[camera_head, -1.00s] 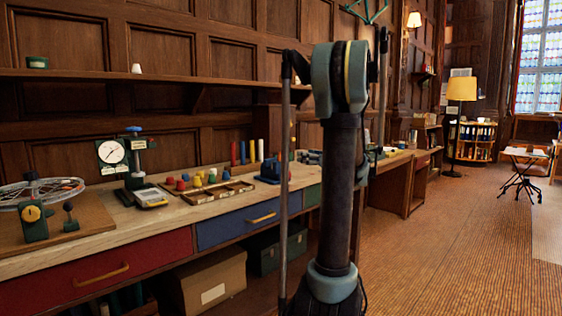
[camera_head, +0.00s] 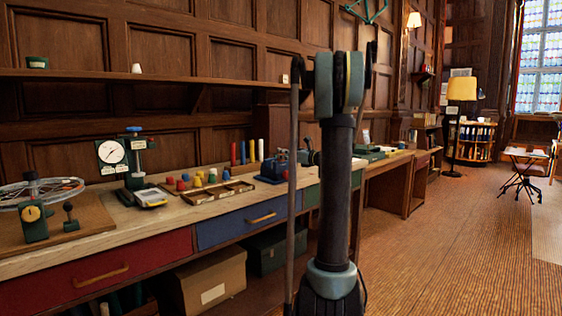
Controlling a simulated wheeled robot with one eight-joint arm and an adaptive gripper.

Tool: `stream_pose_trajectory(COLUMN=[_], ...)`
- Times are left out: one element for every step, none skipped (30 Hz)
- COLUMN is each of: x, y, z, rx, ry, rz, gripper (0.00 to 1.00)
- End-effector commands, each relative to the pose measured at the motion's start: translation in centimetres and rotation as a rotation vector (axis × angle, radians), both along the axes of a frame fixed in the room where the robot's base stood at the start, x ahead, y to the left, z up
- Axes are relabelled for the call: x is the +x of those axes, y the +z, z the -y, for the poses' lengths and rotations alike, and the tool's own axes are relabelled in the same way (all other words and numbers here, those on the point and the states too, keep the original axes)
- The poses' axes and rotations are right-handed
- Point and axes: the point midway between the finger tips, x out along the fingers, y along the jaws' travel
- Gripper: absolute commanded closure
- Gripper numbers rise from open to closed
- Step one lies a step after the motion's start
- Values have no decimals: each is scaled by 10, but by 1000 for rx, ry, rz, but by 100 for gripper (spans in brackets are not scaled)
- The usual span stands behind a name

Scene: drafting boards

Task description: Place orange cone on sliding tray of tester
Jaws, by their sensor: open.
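Several small red, blue, yellow and pale pieces (camera_head: 198,180) stand on the bench; I cannot pick out an orange cone among them. A dark green stand with a white round dial (camera_head: 112,151) and a blue top knob is at the back left of the bench.
A shallow wooden compartment tray (camera_head: 218,193) lies at the bench's front edge. A wheel and a yellow-dial stand (camera_head: 33,214) occupy the left end. Coloured upright rods (camera_head: 252,151) stand behind.

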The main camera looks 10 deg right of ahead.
Motion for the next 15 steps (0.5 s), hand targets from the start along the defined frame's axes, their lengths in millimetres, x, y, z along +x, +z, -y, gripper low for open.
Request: stream_pose_trajectory(x=[4,7,11,14,18,23,26,29,33,35,37,39,39,39,39], y=[-1,-2,-2,-3,-4,-5,-5,-5,-5,-5,-5,-5,-5,-5,-5], z=[-3,-5,-8,-10,-12,-15,-18,-20,-23,-24,-25,-26,-26,-26,-26], rx=[0,0,0,0,0,0,0,0,0,0,0,0,0,0,0], ry=[1,1,2,3,3,3,2,3,3,3,2,1,1,0,0], rz=[0,0,0,0,0,0,0,0,0,0,0,0,0,0,0], gripper=[47,47,47,47,47,47,47,47,47,47,47,47,47,47,47])
